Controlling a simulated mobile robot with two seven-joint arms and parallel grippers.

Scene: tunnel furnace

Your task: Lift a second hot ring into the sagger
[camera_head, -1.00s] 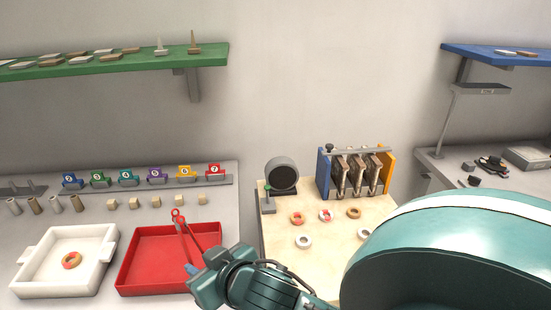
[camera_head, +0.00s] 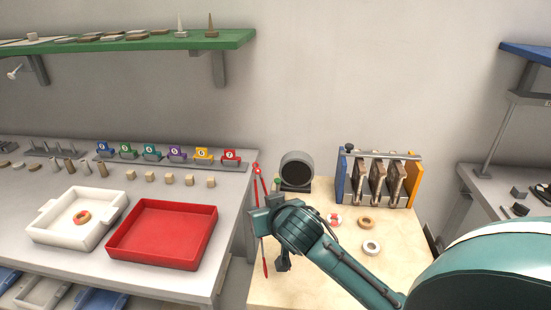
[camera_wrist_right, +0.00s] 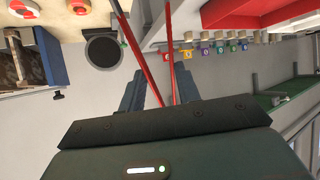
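My right gripper (camera_head: 264,222) is shut on a pair of red tongs (camera_head: 257,176) at the left edge of the pale right table. In the right wrist view the two red tong legs (camera_wrist_right: 146,68) run up from between the fingers. The white tray (camera_head: 48,236), apparently the sagger, stands on the left bench with one orange-brown ring (camera_head: 82,217) inside. On the right table lie a red-and-white ring (camera_head: 334,220), a brown ring (camera_head: 366,223) and a pale ring (camera_head: 371,247). My arm may hide other rings. My left gripper is not in view.
A red tray (camera_head: 164,234) sits beside the white one. Small blocks (camera_head: 169,179) and numbered tags stand behind. A round dark-faced device (camera_head: 296,171) and a blue-and-yellow rack (camera_head: 341,178) stand at the right table's back. A gap separates the tables.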

